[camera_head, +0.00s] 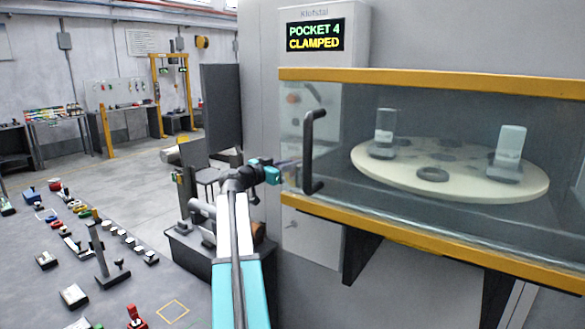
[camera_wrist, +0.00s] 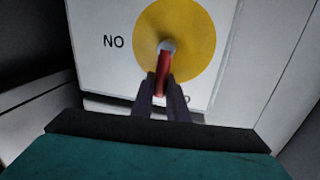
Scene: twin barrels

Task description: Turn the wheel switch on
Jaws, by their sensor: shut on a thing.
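The wheel switch shows in the wrist view as a yellow disc (camera_wrist: 200,45) on a white plate, with a grey hub and a red handle (camera_wrist: 163,68) pointing down in the picture. The word NO is printed left of the disc. Another label at the lower right is partly hidden by my fingers. My gripper (camera_wrist: 165,92) is shut on the red handle, one dark finger on each side. In the head view my gripper (camera_head: 287,164) is at the cabinet front, by the left end of the glass case; the switch cannot be made out clearly there.
A glass case (camera_head: 440,120) with yellow rails and a black handle (camera_head: 312,150) juts out close to the right of my gripper. A display (camera_head: 315,36) reads POCKET 4 CLAMPED. A grey table (camera_head: 110,270) with many small parts lies left. Open floor (camera_head: 130,170) is beyond.

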